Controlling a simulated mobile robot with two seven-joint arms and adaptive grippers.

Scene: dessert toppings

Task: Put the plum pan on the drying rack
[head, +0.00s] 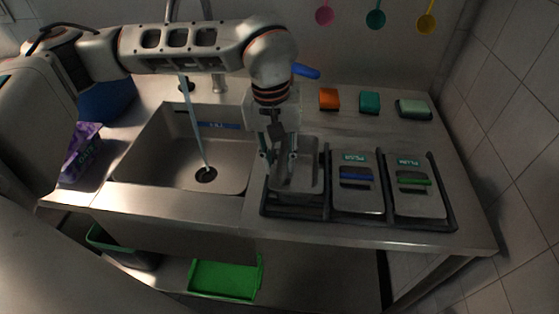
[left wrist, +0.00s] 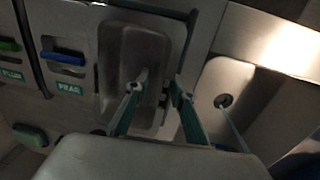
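An open metal pan (head: 297,180) sits in the left slot of a black frame (head: 292,213) on the counter. No name label shows on it. The lid marked PLUM (head: 413,190), with a green handle, covers the right slot; any pan under it is hidden. My left gripper (head: 280,157) is open over the open pan's left edge. In the left wrist view its fingers (left wrist: 157,88) straddle the pan's sink-side wall, one over the inside and one outside. Contact cannot be told. I cannot clearly identify a drying rack. My right gripper is not in view.
A lid with a blue handle (head: 357,190) covers the middle slot. A sink (head: 160,165) lies left, with a water stream running into it. Several sponges (head: 369,102) lie behind. A purple packet (head: 80,152) stands far left. A green tray (head: 225,280) is on the lower shelf.

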